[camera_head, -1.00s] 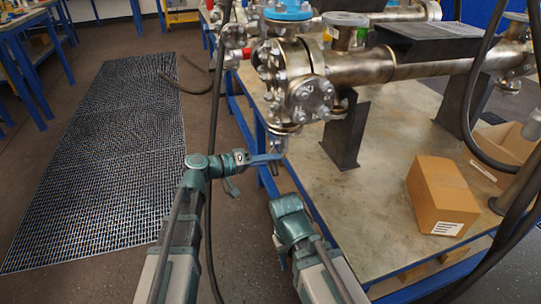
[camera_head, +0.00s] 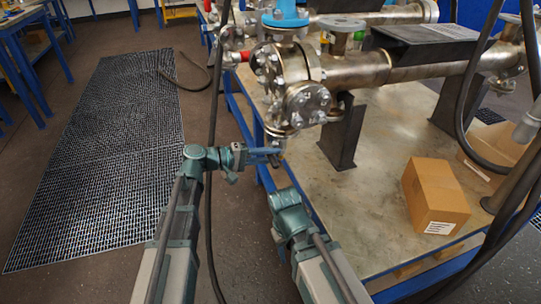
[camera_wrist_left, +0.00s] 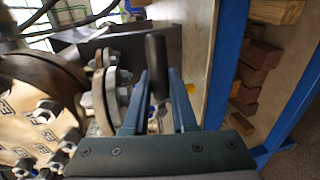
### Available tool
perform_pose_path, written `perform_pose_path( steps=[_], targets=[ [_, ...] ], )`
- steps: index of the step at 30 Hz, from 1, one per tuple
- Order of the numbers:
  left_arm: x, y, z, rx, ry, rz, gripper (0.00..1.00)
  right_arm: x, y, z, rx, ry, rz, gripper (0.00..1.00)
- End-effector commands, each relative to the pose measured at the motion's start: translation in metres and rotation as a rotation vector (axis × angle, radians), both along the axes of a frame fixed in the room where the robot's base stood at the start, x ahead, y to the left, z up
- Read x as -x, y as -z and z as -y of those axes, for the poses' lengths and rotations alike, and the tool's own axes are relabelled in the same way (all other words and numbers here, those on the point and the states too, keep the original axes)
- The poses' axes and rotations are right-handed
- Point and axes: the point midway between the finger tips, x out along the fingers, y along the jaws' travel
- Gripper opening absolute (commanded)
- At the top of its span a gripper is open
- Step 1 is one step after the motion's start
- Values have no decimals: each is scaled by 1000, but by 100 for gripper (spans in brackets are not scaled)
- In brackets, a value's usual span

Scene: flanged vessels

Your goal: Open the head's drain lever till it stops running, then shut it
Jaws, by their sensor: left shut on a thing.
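The steel vessel head (camera_head: 308,102), a bolted flanged end, sits at the left end of the horizontal vessel (camera_head: 355,70). Its drain hangs below it, at the table's left edge. My left gripper (camera_head: 275,154) is at this drain, just under the head. In the left wrist view, the dark rounded grip of the drain lever (camera_wrist_left: 156,55) stands between the two blue fingers (camera_wrist_left: 157,100), which are shut on it. The lever is too small to make out in the head view. I see no stream of liquid. My right gripper (camera_head: 281,243) is low, left of the table; its fingers are unclear.
A cardboard box (camera_head: 436,194) lies on the table (camera_head: 350,215), right of a dark support (camera_head: 343,135). Black hoses hang at the right, and one runs down beside my left arm. Floor grating (camera_head: 110,160) lies at the left.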

Motion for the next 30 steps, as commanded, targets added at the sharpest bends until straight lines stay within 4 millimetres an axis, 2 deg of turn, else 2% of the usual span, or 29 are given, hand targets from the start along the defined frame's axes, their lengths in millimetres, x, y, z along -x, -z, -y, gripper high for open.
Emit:
perform_pose_path(
  steps=[12, 13, 17, 18, 26, 30],
  targets=[
    [-1, -1, -1, 4, -3, -7, 0, 0, 0, 0, 0, 0, 0, 50],
    [-1, -1, -1, 4, -3, -7, 29, 0, 0, 0, 0, 0, 0, 50],
    [-1, -1, -1, 4, -2, -6, 52, 0, 0, 0, 0, 0, 0, 50],
    [-1, -1, 0, 4, -1, -6, 56, 0, 0, 0, 0, 0, 0, 50],
    [0, -1, -1, 3, -1, -5, 56, 0, 0, 0, 0, 0, 0, 50],
    [2, -3, -10, 3, -4, -5, 56, 0, -3, 0, 0, 0, 0, 50]
  ],
)
